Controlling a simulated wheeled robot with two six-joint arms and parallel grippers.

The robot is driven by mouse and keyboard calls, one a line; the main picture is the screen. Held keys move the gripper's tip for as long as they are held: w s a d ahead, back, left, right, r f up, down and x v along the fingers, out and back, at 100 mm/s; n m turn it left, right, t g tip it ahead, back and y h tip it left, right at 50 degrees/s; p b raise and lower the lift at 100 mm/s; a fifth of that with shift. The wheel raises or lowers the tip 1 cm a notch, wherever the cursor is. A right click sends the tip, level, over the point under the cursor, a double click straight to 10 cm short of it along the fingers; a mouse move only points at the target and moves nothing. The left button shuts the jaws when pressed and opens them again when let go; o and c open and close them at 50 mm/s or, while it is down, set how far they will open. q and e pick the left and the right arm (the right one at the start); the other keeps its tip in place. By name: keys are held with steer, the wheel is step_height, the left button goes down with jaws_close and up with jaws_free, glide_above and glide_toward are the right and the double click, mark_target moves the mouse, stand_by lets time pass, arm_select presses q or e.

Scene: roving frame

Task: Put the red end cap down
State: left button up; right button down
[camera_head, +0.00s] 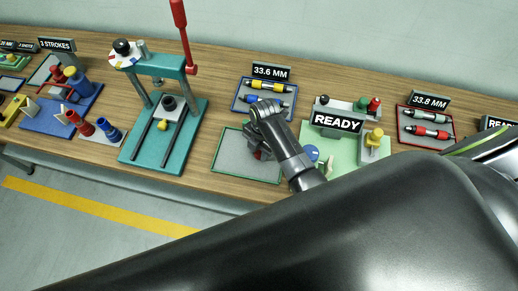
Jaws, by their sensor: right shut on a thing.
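My right gripper (261,152) reaches in from the right and points down over a grey tray with a green rim (222,173). It is shut on a small dark red thing, which I take to be the red end cap; the gripper and wrist hide most of it. I cannot tell whether the cap touches the tray. My left gripper is not in view.
Left of the tray stands a teal press (152,150) with a tall red lever. Behind is a blue-rimmed tray (238,103) with yellow and blue parts. Right are a green fixture (345,150) signed READY and a red-rimmed tray (405,137). My black arm hides the front right.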

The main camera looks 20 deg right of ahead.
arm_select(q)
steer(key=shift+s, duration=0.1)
arm_select(e)
steer(key=shift+f, duration=0.1)
steer(key=shift+f, duration=0.1)
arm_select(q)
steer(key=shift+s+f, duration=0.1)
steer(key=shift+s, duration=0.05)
arm_select(e)
steer(key=c, duration=1.1)
jaws_free()
steer(key=r, duration=0.3)
steer(key=r+b, duration=0.1)
steer(key=r, duration=0.1)
steer(key=d+r+b, duration=0.1)
steer(key=r, duration=0.2)
steer(key=shift+w+r, duration=0.3)
steer(key=shift+r, duration=0.05)
arm_select(q)
steer(key=shift+p, duration=1)
arm_select(e)
steer(key=r, duration=0.3)
steer(key=shift+d+r, duration=0.2)
steer(key=shift+r, duration=0.1)
